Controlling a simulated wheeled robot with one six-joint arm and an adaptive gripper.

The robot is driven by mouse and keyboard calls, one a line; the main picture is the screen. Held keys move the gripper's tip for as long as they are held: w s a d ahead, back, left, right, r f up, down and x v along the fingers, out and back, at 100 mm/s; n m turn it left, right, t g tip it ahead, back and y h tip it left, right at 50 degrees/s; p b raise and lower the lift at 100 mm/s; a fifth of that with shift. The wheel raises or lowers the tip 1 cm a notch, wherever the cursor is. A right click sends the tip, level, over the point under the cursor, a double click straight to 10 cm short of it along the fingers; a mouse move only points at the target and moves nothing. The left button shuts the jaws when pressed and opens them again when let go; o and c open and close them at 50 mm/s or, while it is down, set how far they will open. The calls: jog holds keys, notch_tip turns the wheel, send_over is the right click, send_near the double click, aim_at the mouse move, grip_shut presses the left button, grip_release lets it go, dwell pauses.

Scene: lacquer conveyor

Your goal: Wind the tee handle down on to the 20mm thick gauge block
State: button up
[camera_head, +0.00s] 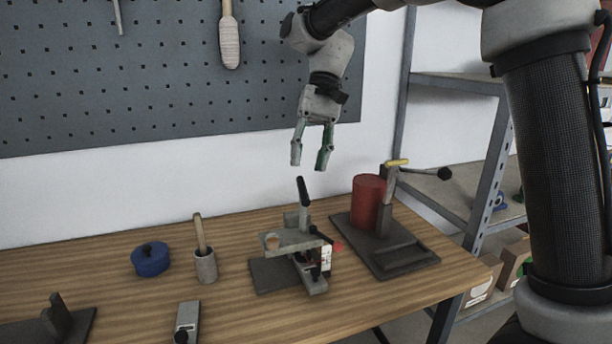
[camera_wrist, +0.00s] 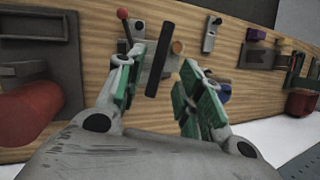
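My gripper (camera_head: 310,158) is open and empty, pointing down above the middle grey fixture (camera_head: 270,272) on the bench. A black handle (camera_head: 303,190) stands up from this fixture, slightly tilted, a little below my fingertips and apart from them. In the wrist view the black handle (camera_wrist: 160,60) shows as a dark bar between the green-padded fingers. The fixture also carries a red ball (camera_head: 338,247), a white label (camera_head: 326,258) and a copper-coloured disc (camera_head: 271,240). I cannot tell for certain which part is the tee handle, nor make out the gauge block.
At the right stands a dark base (camera_head: 393,262) with a red cylinder (camera_head: 368,202) and a black-knobbed lever (camera_head: 425,172). A blue round tin (camera_head: 151,260) and a grey cup (camera_head: 206,267) with a wooden handle stand left. A pegboard (camera_head: 120,80) is behind.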

jog(key=v, duration=0.7)
notch_tip(320, 180, down, 6)
jog(key=w+d+t, duration=0.1)
jog(key=d+t, duration=0.1)
jog(key=s+d+f+n+t, duration=0.1)
jog(key=s+d+t, duration=0.15)
jog(key=d, duration=0.55)
jog(key=s+d+f+m+t+h, duration=0.2)
jog(key=s+d+t, duration=0.2)
jog(key=s+d, duration=1.6)
jog(key=shift+s+f+t+h, duration=0.2)
jog(key=shift+s+t+h, duration=0.1)
jog(key=shift+s+t, duration=0.05)
